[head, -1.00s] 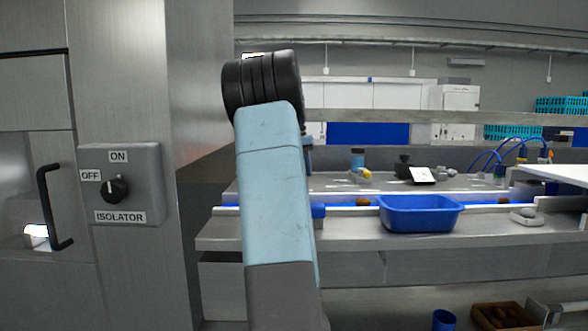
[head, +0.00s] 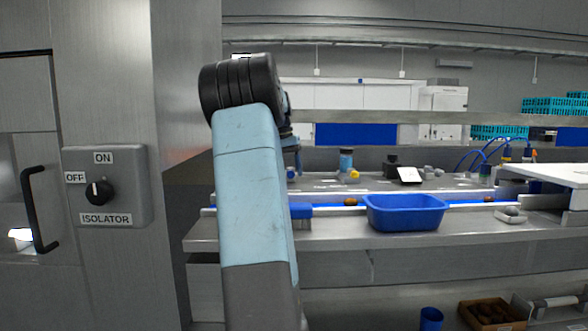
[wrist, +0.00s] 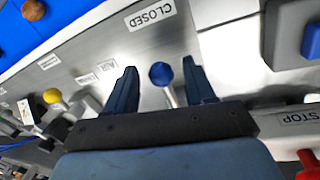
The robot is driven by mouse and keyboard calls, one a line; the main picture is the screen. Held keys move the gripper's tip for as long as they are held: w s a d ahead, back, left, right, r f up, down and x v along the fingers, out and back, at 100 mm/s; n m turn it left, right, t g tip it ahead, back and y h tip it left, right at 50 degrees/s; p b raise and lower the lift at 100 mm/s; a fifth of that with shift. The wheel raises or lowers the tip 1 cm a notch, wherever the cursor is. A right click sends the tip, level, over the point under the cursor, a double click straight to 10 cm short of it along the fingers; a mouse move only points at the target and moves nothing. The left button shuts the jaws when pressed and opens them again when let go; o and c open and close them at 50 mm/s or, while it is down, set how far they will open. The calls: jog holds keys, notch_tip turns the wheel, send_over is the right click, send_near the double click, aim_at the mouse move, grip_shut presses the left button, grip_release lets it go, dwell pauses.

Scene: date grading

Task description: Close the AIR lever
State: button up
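In the wrist view a lever with a round blue knob (wrist: 161,74) and a pale metal stem stands between the two dark fingers of my gripper (wrist: 159,66). The fingers are apart, with a gap on each side of the knob. A CLOSED label (wrist: 152,16) is on the steel panel beyond the fingertips. Smaller labels (wrist: 107,66) lie left of the left finger; their words are too small to read surely, so I cannot confirm which lever is AIR. In the head view my arm hides this lever and most of my gripper.
A yellow knob (wrist: 53,97) is left of my gripper, and a red button (wrist: 308,160) by a STOP label is at lower right. A blue button box (wrist: 312,40) is at right. A blue tub (head: 405,212) stands on the bench; an ISOLATOR switch (head: 99,193) is at left.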

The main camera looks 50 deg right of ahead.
jog(key=shift+w+a+r, duration=0.1)
jog(key=shift+r, duration=1.2)
jog(key=shift+w+a+r, duration=0.1)
jog(key=shift+a+r, duration=0.05)
jog(key=shift+r, duration=1.15)
jog(key=shift+w+a+r, duration=0.1)
jog(key=shift+r, duration=1.2)
jog(key=shift+w, duration=0.15)
